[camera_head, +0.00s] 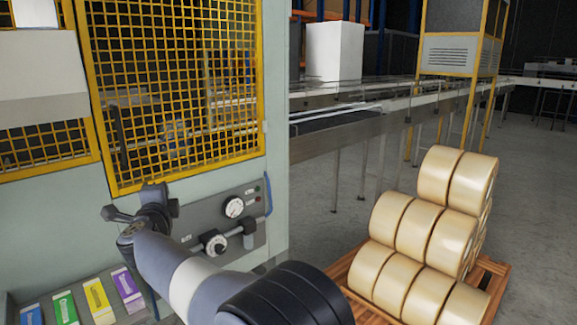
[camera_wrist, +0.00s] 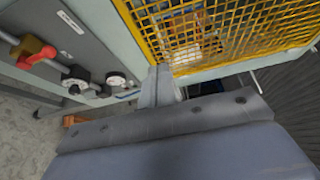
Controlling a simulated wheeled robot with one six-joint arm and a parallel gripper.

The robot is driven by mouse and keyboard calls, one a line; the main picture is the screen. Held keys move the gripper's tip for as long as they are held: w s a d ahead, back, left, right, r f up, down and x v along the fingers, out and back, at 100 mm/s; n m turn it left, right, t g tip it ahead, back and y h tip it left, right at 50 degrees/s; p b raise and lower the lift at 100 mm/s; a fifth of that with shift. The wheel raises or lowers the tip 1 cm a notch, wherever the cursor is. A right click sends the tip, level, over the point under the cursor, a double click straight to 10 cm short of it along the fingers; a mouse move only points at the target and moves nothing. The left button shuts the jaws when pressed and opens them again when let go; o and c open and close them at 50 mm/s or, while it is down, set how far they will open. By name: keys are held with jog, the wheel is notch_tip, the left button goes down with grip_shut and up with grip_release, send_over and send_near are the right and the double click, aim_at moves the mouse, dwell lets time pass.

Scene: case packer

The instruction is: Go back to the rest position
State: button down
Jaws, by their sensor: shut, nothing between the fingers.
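My gripper (camera_wrist: 160,72) is shut and empty in the wrist view, its fingers together and pointing toward the machine's front. In the head view my gripper (camera_head: 112,214) is at the end of my arm, in front of the machine below the yellow mesh guard (camera_head: 170,90). The control panel (camera_head: 198,217), with a gauge and regulator, is just right of it. The wrist view shows the mesh guard (camera_wrist: 225,30) above the fingers and a red valve handle (camera_wrist: 38,57) to the left.
Several coloured cartons (camera_head: 97,299) lie at the lower left. A wooden pallet (camera_head: 492,284) of large tan rolls (camera_head: 417,226) stands on the right. A conveyor (camera_head: 345,130) carrying a white box (camera_head: 334,51) runs behind. Grey floor (camera_head: 535,190) is clear at the far right.

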jog(key=s+d+n+g+y+b, duration=0.1)
jog(key=s+d+n+y+b, duration=0.1)
jog(key=d+b, duration=0.6)
jog(key=shift+s+d+f+y, duration=0.3)
jog(key=shift+s+d+y, duration=0.15)
jog(key=shift+d+y, duration=0.35)
jog(key=shift+d+n, duration=0.1)
jog(key=shift+n, duration=0.2)
